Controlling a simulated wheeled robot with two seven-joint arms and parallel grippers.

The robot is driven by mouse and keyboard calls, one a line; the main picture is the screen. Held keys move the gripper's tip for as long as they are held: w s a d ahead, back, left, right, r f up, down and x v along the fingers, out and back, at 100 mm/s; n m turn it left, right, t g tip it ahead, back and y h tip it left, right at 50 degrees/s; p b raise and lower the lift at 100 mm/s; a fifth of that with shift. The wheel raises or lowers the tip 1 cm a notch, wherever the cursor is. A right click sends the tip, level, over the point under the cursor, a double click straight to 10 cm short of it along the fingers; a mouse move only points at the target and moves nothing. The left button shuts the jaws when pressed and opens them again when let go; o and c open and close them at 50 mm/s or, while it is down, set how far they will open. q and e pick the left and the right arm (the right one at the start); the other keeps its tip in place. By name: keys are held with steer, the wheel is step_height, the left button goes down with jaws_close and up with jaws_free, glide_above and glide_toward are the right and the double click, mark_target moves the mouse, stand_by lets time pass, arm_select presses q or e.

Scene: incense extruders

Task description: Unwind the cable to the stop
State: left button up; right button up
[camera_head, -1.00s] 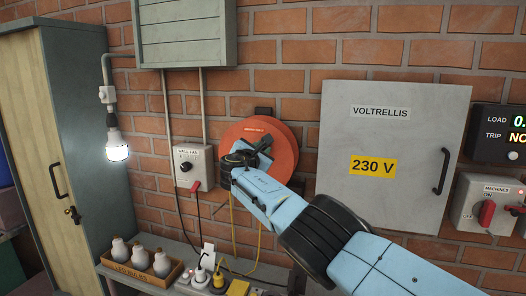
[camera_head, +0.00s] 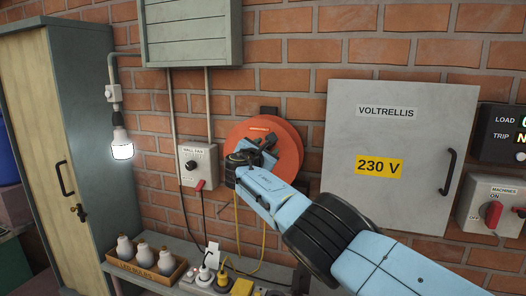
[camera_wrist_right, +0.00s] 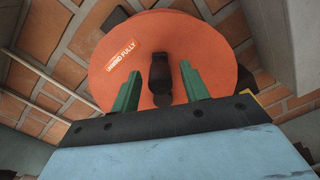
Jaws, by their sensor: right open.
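The orange cable reel (camera_head: 289,140) is mounted on the brick wall. It also fills the upper middle of the right wrist view (camera_wrist_right: 205,35), with a label (camera_wrist_right: 123,69) reading "UNWIND FULLY". The yellow cable (camera_head: 237,222) hangs below the reel towards the bench. My right gripper (camera_head: 264,150) is at the front of the reel. In the right wrist view its two green fingers (camera_wrist_right: 161,85) stand apart, with the reel's dark knob (camera_wrist_right: 160,75) between them and gaps visible on both sides. My right arm hides the lower part of the reel. My left gripper is out of view.
A bench below holds a crate of bulbs (camera_head: 124,267) and a power strip (camera_head: 203,287) with plugs. A wall fan switch box (camera_head: 187,178) is left of the reel. A grey 230 V cabinet (camera_head: 404,208) stands right, behind my arm. A lit bulb (camera_head: 122,151) hangs left.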

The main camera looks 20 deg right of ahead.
steer(key=shift+a, duration=0.1)
steer(key=p+v, duration=0.1)
steer(key=v, duration=1.2)
steer(key=shift+s, duration=0.15)
